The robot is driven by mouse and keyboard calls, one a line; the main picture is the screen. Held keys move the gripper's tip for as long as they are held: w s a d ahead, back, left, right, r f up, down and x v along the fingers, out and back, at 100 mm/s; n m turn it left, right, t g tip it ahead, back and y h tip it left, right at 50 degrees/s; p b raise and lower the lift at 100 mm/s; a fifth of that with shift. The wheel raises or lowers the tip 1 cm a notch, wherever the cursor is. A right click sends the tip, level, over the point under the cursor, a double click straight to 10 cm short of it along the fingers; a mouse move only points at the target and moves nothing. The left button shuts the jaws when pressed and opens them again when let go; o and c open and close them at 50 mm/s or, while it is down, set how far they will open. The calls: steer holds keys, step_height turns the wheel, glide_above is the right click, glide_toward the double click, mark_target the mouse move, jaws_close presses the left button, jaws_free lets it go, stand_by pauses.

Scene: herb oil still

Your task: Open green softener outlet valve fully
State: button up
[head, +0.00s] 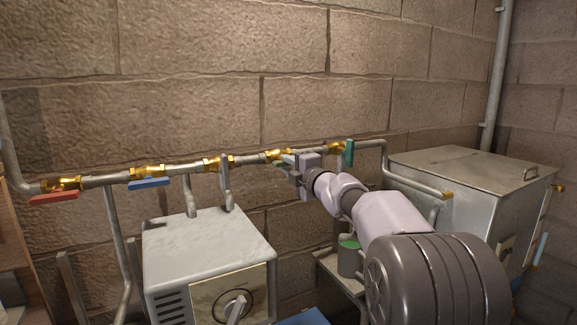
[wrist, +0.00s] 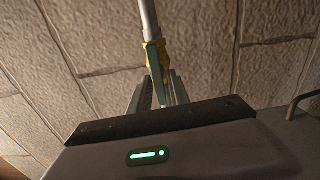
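In the head view, two green valve handles show on the wall pipe. One green handle (head: 281,163) is at my gripper (head: 290,165), partly hidden by it, beside a brass valve body (head: 274,155). The other green handle (head: 349,153) is to the right and points across the pipe, roughly upright. I cannot tell from labels which one is the softener outlet.
A red handle (head: 54,198) and a blue handle (head: 149,183) sit farther left on the pipe (head: 190,167). A grey box with a dial (head: 205,250) stands below. A metal tank (head: 460,175) is at right. A green-topped can (head: 349,258) stands on a low shelf.

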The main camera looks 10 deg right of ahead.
steer(key=shift+o, duration=0.5)
steer(key=v, duration=1.7)
steer(key=shift+s+p, duration=0.2)
steer(key=shift+p, duration=0.25)
steer(key=shift+r, duration=0.15)
